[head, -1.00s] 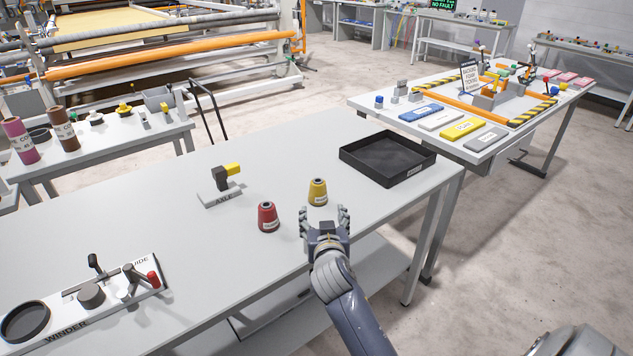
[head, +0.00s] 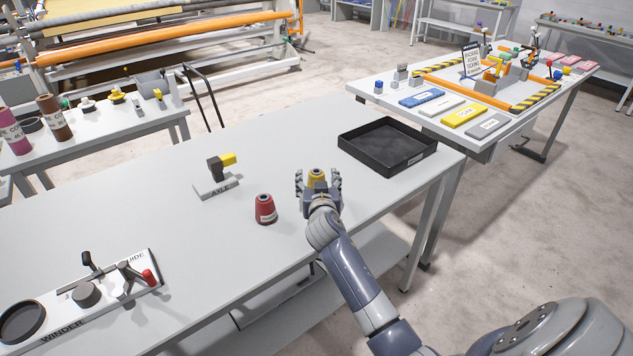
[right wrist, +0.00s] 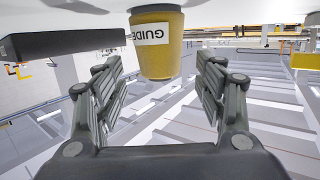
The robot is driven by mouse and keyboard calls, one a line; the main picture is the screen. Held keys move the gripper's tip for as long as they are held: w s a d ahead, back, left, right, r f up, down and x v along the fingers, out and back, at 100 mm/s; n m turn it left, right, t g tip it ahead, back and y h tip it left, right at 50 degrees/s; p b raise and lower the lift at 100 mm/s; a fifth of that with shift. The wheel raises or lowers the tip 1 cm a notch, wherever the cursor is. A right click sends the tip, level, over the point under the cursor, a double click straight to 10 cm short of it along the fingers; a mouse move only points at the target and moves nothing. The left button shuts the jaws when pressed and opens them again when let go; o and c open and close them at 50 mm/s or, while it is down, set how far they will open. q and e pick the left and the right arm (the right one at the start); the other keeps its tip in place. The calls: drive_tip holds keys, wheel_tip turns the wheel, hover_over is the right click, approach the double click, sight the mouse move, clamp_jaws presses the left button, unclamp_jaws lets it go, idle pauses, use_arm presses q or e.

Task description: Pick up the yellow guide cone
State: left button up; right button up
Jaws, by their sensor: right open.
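The yellow guide cone (head: 316,175) stands upright on the grey table (head: 130,213). In the right wrist view the cone (right wrist: 158,52), with a white GUIDE label, is at the top between the two fingers. My right gripper (head: 318,183) is open, its fingers on either side of the cone, with gaps still visible between fingers and cone in the right wrist view (right wrist: 158,95). The gripper hides the cone's lower part in the head view. My left gripper is not in view.
A red cone (head: 265,209) stands close to the left of my right gripper. A black tray (head: 345,154) lies to the back right. An axle stand (head: 217,188) stands further left, and a winder board (head: 60,325) is at the front left.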

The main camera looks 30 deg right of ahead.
sight(317, 178)
drive_tip(key=x, duration=0.3)
drive_tip(key=shift+w, duration=0.1)
drive_tip(key=shift+w+d, duration=0.15)
drive_tip(key=shift+c, duration=0.7)
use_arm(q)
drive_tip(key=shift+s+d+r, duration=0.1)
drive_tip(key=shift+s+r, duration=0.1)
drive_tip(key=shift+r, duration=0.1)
use_arm(e)
drive_tip(key=c, duration=1.1)
